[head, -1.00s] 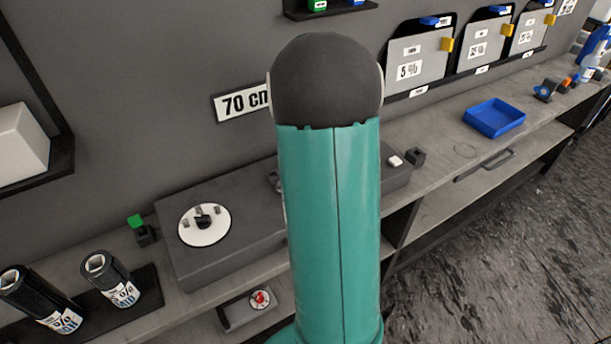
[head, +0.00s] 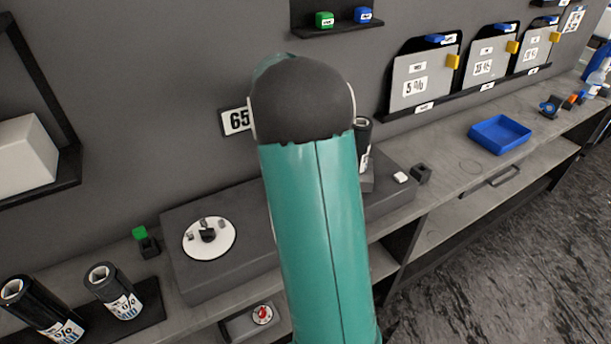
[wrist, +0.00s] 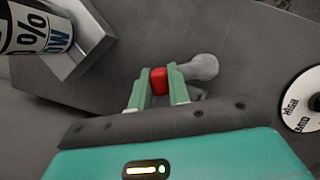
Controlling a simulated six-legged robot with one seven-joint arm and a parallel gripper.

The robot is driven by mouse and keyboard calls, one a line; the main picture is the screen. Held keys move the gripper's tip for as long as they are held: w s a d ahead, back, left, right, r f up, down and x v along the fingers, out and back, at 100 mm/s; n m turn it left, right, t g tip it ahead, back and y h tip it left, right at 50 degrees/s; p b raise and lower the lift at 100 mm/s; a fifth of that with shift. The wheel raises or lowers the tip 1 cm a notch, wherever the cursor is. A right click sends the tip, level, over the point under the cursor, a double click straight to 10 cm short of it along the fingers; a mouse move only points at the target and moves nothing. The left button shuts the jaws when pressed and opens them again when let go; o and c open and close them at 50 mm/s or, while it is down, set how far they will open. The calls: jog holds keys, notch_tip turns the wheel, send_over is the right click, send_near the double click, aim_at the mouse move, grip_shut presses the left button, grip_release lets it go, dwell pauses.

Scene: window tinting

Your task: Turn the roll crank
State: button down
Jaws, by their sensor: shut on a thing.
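In the wrist view my gripper (wrist: 160,84) is shut on the red crank handle (wrist: 159,80), with one green finger on each side. A grey rounded crank part (wrist: 202,68) shows just right of the fingers. A film roll (wrist: 35,30) with a white label lies at the upper left, beside a grey block. In the head view my green arm hides the gripper and the crank. Part of a dark roll (head: 363,140) shows right of my arm, above the dark long box (head: 215,270).
A white dial (head: 209,238) sits on the box's left part. Two labelled rolls (head: 112,290) stand at the lower left.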

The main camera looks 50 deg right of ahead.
jog(key=n, duration=0.1)
jog(key=w+n+h, duration=0.1)
jog(key=n, duration=0.1)
jog(key=shift+w+a+r+t, duration=0.1)
jog(key=shift+w+a+t, duration=0.15)
jog(key=shift+w+t, duration=0.05)
jog(key=n, duration=0.1)
jog(key=w+n+h, duration=0.1)
jog(key=shift+w+a+n+t, duration=0.1)
jog(key=shift+a+n+t, duration=0.2)
jog(key=shift+a, duration=0.1)
jog(key=shift+w+a+n+t+h, duration=0.25)
jog(key=shift+w+a+n, duration=0.1)
jog(key=shift+n, duration=0.5)
jog(key=shift+w+a+n+t+h, duration=0.2)
jog(key=shift+a+n, duration=0.1)
jog(key=shift+n, duration=0.5)
jog(key=shift+w+a+n+t+h, duration=0.25)
jog(key=shift+w+a+n, duration=0.1)
jog(key=shift+n, duration=0.5)
jog(key=c, duration=1.3)
grip_release()
jog(key=v, duration=1.3)
jog(key=shift+a+r, duration=0.1)
jog(key=shift+r, duration=0.3)
